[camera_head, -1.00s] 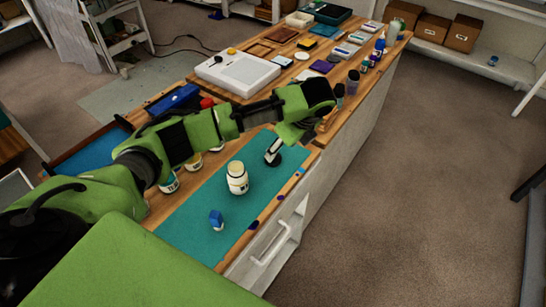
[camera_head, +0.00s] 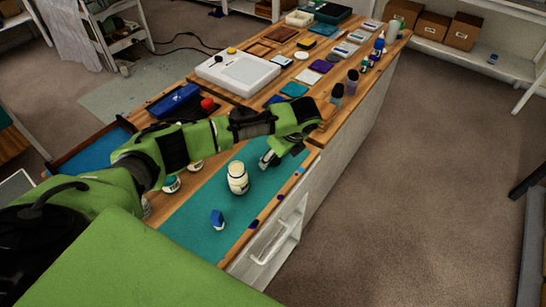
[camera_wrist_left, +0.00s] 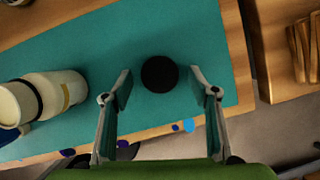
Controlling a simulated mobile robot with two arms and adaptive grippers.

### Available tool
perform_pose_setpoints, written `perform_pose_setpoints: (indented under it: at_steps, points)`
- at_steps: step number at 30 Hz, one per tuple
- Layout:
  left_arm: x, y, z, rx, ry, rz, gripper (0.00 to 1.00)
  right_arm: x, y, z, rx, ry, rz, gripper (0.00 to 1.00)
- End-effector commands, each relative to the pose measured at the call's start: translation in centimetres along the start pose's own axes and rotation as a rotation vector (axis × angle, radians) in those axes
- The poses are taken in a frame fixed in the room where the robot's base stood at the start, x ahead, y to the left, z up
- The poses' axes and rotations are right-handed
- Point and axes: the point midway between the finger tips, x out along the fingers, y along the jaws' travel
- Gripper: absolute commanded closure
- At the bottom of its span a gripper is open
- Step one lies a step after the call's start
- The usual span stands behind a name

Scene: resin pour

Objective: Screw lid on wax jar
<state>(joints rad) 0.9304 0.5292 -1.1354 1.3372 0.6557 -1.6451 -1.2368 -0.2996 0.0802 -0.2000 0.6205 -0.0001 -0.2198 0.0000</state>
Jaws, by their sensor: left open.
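The wax jar (camera_head: 238,178) is cream-coloured and stands upright on the teal mat (camera_head: 196,222). In the left wrist view the jar (camera_wrist_left: 62,90) lies to the left, outside the fingers. A round black lid (camera_wrist_left: 159,74) lies flat on the mat in the left wrist view. My left gripper (camera_head: 270,160) is low over the mat, to the right of the jar. In the wrist view its open fingers (camera_wrist_left: 161,88) are on either side of the lid, with gaps to it. In the head view the gripper largely hides the lid. My right gripper is not in view.
A small blue object (camera_head: 217,219) stands on the mat nearer the front. A white scale-like device (camera_head: 238,73), coloured squares and bottles occupy the bench behind. Small containers (camera_head: 170,184) stand left of the mat, partly behind my arm. The bench edge is close on the right.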

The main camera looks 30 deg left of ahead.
Motion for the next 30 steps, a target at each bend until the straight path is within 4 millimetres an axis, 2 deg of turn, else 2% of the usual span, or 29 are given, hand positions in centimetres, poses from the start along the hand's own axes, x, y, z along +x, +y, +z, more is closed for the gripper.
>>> perform_pose_setpoints:
  at_steps: [5,8,9,23,26,30]
  points:
    - [0.0,0.0,0.0,0.000,0.000,0.000,0.46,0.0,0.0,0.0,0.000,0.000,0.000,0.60]
    - [0.0,0.0,0.0,0.000,0.000,0.000,0.64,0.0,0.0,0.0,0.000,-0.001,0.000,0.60]
    - [0.0,0.0,0.0,0.000,0.000,0.000,0.73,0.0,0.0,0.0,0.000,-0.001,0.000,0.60]
    - [-0.4,-0.1,0.1,0.000,0.000,-0.001,0.74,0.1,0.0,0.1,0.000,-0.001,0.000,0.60]
    - [-1.0,-0.1,0.5,-0.002,-0.001,-0.001,0.74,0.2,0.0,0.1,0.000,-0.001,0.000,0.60]
    - [-2.9,-0.1,1.2,-0.002,0.000,-0.003,0.74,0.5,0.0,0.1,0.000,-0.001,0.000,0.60]
